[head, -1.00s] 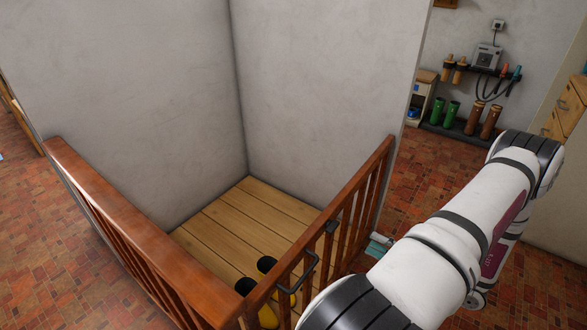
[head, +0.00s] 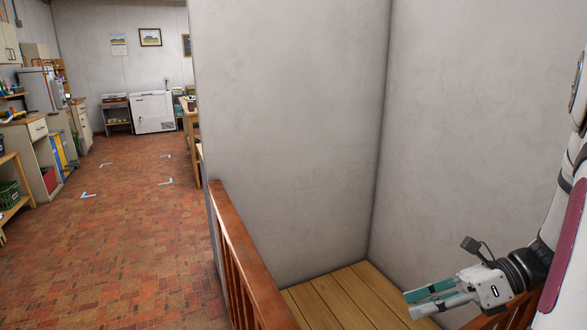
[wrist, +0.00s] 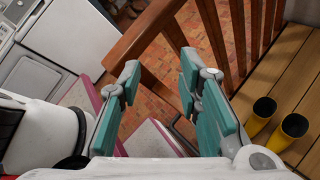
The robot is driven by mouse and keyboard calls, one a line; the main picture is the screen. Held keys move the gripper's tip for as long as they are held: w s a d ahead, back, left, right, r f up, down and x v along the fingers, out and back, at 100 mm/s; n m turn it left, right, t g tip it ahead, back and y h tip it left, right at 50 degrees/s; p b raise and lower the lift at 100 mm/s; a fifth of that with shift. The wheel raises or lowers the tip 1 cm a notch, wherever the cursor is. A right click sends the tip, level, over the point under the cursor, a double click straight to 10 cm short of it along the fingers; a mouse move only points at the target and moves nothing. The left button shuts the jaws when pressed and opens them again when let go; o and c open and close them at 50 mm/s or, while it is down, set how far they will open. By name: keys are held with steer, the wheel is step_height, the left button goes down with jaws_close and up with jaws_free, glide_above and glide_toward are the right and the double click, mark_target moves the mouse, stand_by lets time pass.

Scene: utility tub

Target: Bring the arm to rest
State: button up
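My gripper (head: 430,298) is at the lower right of the head view, in front of the wooden floor of the stall. Its teal-padded fingers point left. My white arm runs up the right edge of the head view.
A brown wooden railing (head: 246,262) borders the stall with plank floor (head: 340,295) and grey walls. The railing (wrist: 140,42) passes close beyond my fingers; yellow boots (wrist: 290,130) stand right of them. Open brick floor (head: 130,215) lies left.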

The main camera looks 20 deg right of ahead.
steer(key=s+a+r+n+g+h, duration=0.1)
steer(key=a+r+n+g+h, duration=0.15)
steer(key=a+n, duration=0.4)
steer(key=s+a+r+n+g+h, duration=0.2)
steer(key=a+r+n+g, duration=0.2)
steer(key=a+n, duration=0.25)
steer(key=s+a+r+n+t+h, duration=0.1)
steer(key=s+a+r+n+h, duration=0.15)
steer(key=s+n+h, duration=0.4)
steer(key=s+a+r+n+t+h, duration=0.1)
steer(key=s+a+n+t, duration=0.15)
steer(key=n, duration=0.75)
step_height(320, 180, up, 15)
steer(key=t+p, duration=0.2)
steer(key=p, duration=1.1)
steer(key=shift+s+a+r+p, duration=0.15)
steer(key=shift+s+a+p, duration=0.05)
steer(key=shift+p, duration=0.15)
